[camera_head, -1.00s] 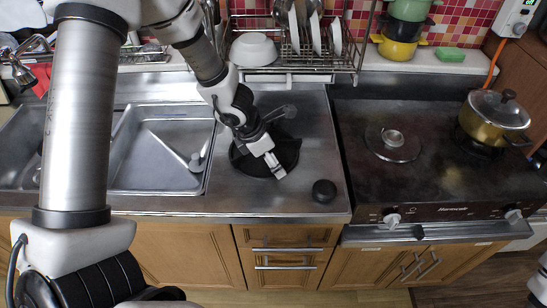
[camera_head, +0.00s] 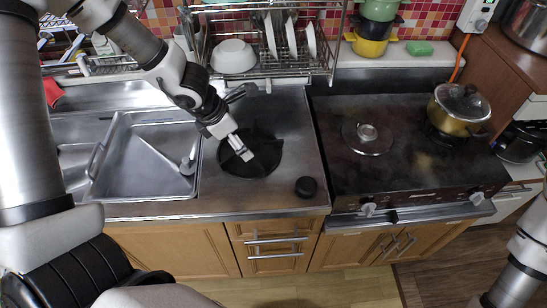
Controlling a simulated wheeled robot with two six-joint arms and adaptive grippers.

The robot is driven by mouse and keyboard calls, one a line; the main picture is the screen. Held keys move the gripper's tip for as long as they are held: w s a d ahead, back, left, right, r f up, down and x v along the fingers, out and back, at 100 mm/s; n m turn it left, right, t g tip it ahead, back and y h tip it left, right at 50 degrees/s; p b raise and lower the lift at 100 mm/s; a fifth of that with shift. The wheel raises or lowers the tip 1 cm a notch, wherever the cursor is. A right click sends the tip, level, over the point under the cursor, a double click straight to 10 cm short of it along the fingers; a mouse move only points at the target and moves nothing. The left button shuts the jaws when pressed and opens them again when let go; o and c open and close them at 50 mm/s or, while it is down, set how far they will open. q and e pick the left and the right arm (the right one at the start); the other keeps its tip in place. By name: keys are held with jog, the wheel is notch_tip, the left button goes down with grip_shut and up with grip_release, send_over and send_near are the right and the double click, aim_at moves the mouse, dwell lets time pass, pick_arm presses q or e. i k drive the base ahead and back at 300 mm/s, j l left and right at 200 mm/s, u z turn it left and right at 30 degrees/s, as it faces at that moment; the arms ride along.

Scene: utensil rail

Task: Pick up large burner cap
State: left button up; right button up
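A small black round cap (camera_head: 307,187) lies on the steel counter near its front edge; it looks like a burner cap. Behind it and to its left is a larger black round burner grate (camera_head: 262,167) with prongs. My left gripper (camera_head: 249,157) points down over the middle of the grate, left of the cap and apart from it. Its fingers look narrow from here, and I cannot tell whether they are open or shut. I see nothing clearly held. A part of my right arm shows at the lower right; its gripper is out of view.
A stove (camera_head: 410,175) with a bare burner (camera_head: 367,138) and a lidded gold pot (camera_head: 459,108) stands on the right. A sink (camera_head: 150,180) is on the left. A dish rack (camera_head: 285,60) with a white bowl (camera_head: 233,56) stands behind.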

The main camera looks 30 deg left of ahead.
aim_at(305, 186)
jog(key=k+l, duration=0.1)
jog(key=l, duration=0.2)
jog(key=k+l, duration=0.15)
jog(key=l, duration=0.2)
jog(key=k+l, duration=0.1)
jog(key=l, duration=0.2)
jog(key=k+l, duration=0.1)
jog(key=l, duration=0.25)
